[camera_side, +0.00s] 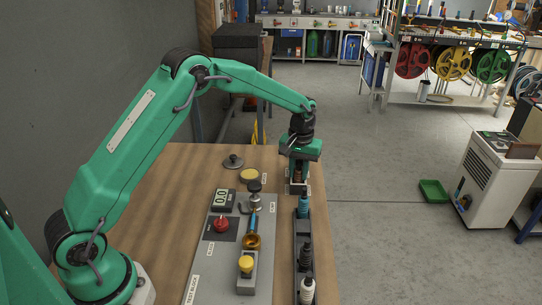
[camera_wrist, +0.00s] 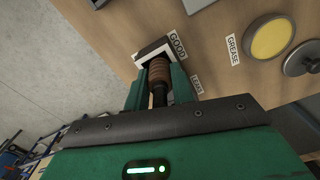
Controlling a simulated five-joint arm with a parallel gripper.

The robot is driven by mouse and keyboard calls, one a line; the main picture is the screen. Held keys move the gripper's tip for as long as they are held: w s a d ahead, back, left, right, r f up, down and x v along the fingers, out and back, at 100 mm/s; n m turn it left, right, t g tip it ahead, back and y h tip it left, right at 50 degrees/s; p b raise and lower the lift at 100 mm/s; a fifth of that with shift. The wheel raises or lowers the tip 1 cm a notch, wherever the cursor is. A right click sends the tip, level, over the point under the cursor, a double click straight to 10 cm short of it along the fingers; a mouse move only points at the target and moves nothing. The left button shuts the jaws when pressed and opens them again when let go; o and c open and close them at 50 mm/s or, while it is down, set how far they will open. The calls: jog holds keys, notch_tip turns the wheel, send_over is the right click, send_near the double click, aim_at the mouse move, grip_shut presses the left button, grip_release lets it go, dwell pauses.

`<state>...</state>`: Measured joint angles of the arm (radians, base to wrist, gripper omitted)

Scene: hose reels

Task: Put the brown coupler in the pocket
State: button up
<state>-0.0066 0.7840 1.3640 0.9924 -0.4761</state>
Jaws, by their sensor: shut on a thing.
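My gripper (camera_side: 298,172) is shut on the brown coupler (camera_wrist: 159,74), which shows ribbed between the green fingers in the wrist view. In the side view the coupler (camera_side: 297,174) hangs roughly upright below the jaws. A pale-walled, dark pocket (camera_wrist: 140,55) with a GOOD label lies just beyond the coupler's end in the wrist view. In the side view the coupler is over or at the pocket (camera_side: 290,188), at the far end of the rack. The coupler's lower end is hidden, so I cannot tell whether it is inside.
A dark rack (camera_side: 297,266) holds teal (camera_side: 304,205), black (camera_side: 306,258) and white (camera_side: 308,290) couplers. To its left is a grey test panel (camera_side: 208,272) with a red knob (camera_side: 221,224) and yellow button (camera_side: 246,264). A yellow grease pad (camera_wrist: 271,40) and dark disc (camera_wrist: 303,58) lie nearby.

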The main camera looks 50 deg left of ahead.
jog(key=shift+f, duration=0.1)
jog(key=o, duration=1)
notch_tip(320, 180, up, 12)
jog(key=shift+r, duration=0.1)
jog(key=shift+r, duration=0.1)
dwell(0.7)
